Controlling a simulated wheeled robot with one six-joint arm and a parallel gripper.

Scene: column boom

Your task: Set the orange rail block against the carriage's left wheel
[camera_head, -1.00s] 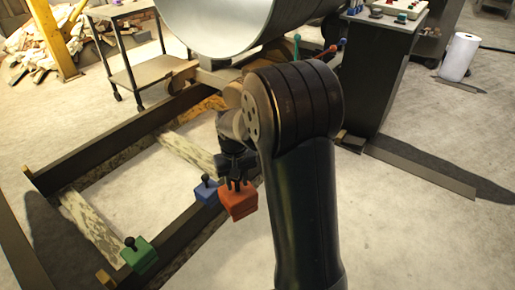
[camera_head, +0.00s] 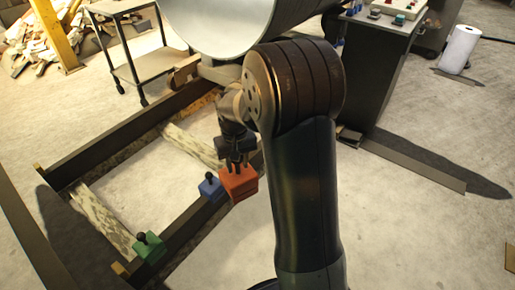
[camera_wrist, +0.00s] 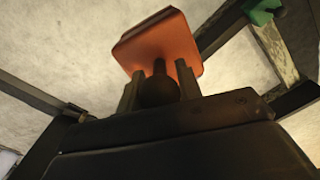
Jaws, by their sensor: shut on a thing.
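The orange rail block (camera_head: 238,184) hangs below my gripper (camera_head: 236,163), which is shut on its dark knob. In the wrist view the two fingers of my gripper (camera_wrist: 158,84) stand either side of the round knob, and the orange block (camera_wrist: 153,42) lies beyond it. The block is beside the near rail (camera_head: 186,222), just right of the blue block; its height over the rail is unclear. The carriage bears the big metal cylinder (camera_head: 215,22). A rounded brown part, seemingly its left wheel (camera_head: 184,73), sits at the far rail's end. My arm hides the carriage's right part.
A blue block (camera_head: 210,187) and a green block (camera_head: 149,247) sit on the near rail. The far rail (camera_head: 120,137) and pale cross ties (camera_head: 193,146) complete the frame. A trolley (camera_head: 140,68) stands behind, a control cabinet (camera_head: 375,75) at right. Floor at lower right is mostly clear.

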